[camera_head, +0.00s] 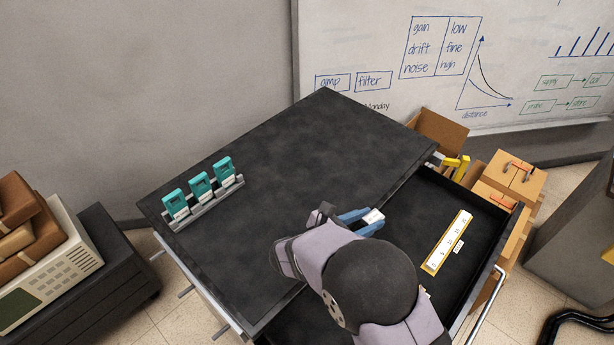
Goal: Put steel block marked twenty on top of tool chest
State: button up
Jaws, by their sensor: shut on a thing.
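The tool chest (300,150) has a wide black top, and a drawer (405,205) is pulled open on its right side. My gripper (371,221) has blue fingers shut on a small pale block with a white face (373,216). I take this for the steel block, but its marking is too small to read. The held block appears near the boundary between the chest top and the open drawer; its height is hard to tell. My arm hides part of the chest's front edge and the near part of the drawer.
A yellow-edged white strip with numbers (447,241) lies in the drawer, with a small tag (458,248) beside it. A grey rack (208,204) with three teal devices (199,185) stands on the chest's left. The middle and back of the top are clear. Cardboard boxes (510,178) stand behind right.

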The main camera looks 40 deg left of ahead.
jog(key=s+a+r+n+y, duration=0.1)
jog(key=a+r+n+y, duration=0.3)
jog(key=a, duration=0.5)
jog(key=a+r+n+y, duration=0.25)
jog(key=a+r, duration=0.25)
jog(key=a, duration=0.4)
jog(key=n+g+y, duration=0.4)
jog(key=y, duration=0.1)
send_over(280, 192)
jog(key=shift+w+a+f, duration=0.1)
jog(key=shift+f, duration=0.05)
jog(key=shift+f+b, duration=2.7)
jog(key=shift+f, duration=2.3)
jog(key=shift+f+b, duration=0.25)
jog(key=shift+b, duration=0.05)
jog(key=o, duration=1.1)
jog(key=shift+r, duration=0.1)
jog(key=shift+r+p, duration=0.15)
jog(key=shift+p, duration=0.15)
